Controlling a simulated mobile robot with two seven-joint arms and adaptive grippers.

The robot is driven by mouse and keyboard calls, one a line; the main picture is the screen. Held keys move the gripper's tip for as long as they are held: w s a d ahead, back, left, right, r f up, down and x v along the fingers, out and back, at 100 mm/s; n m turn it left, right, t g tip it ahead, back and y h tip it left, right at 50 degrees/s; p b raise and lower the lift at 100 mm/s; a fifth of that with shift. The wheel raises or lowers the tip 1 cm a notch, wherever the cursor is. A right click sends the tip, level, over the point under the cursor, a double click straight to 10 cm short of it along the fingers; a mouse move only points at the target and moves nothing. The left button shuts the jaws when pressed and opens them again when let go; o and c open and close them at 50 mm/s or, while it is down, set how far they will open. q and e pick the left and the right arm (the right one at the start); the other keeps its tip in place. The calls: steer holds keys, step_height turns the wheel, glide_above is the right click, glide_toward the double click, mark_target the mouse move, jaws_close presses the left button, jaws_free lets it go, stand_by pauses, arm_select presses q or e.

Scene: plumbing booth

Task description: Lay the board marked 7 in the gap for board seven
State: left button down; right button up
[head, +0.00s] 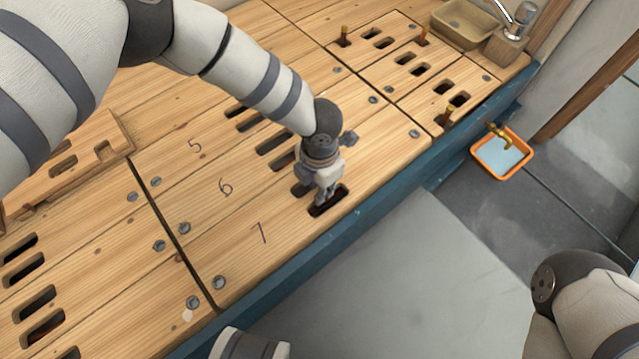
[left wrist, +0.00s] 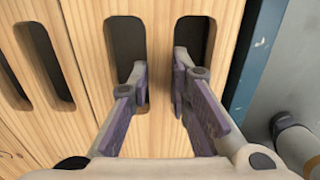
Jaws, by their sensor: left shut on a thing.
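The board marked 7 (head: 280,238) lies flat along the front edge of the deck, beside the board marked 6 (head: 240,178). It looks level with its neighbours, and I cannot make out an open gap under it. My left gripper (head: 322,198) points down at the two dark hand slots near the board's right part. In the left wrist view, my left gripper's fingers (left wrist: 160,90) are on either side of the wooden bar of board 7 (left wrist: 157,50), between its slots. They are shut on that bar. The fingertips are partly hidden in the slots. My right gripper is out of view.
A blue beam (head: 370,198) runs along the deck's front edge, with grey floor beyond. A notched wooden piece (head: 85,145) lies on the boards at left. A basin (head: 465,22) and tap stand at the back right. An orange tray (head: 522,170) sits below a brass tap.

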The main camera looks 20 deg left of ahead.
arm_select(q)
steer(key=shift+f, duration=0.15)
stand_by(0.4)
steer(key=c, duration=1.4)
jaws_free()
